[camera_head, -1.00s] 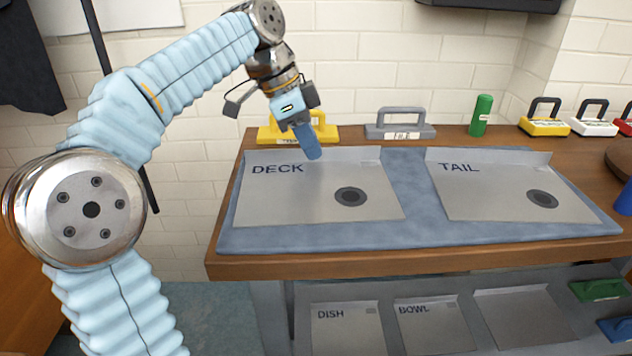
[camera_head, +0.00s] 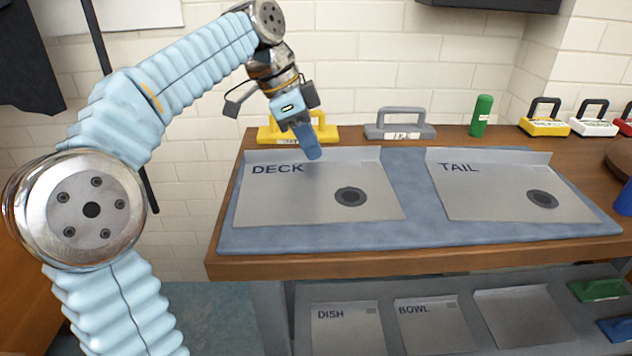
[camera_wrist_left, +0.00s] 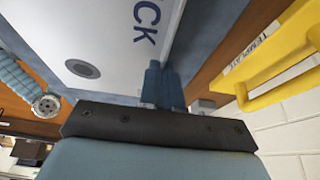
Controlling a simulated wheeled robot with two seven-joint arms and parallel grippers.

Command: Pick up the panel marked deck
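The panel marked DECK (camera_head: 300,205) is a grey metal sheet with a raised back flange and a dark round disc. It lies on the left of the blue mat (camera_head: 412,185). My left gripper (camera_head: 313,154) is at the middle of its back flange, fingers pointing down. In the left wrist view, the two blue fingers (camera_wrist_left: 164,85) are close together with the flange edge running in between them; the gripper looks shut on the flange. The panel (camera_wrist_left: 95,35) still appears flat on the mat. My right gripper is not in view.
The TAIL panel (camera_head: 505,190) lies to the right on the mat. Behind stand a yellow-handled template (camera_head: 327,134), a grey-handled block (camera_head: 400,131) and a green cylinder (camera_head: 481,115). A lower shelf holds DISH (camera_head: 345,335) and BOWL (camera_head: 432,330) panels.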

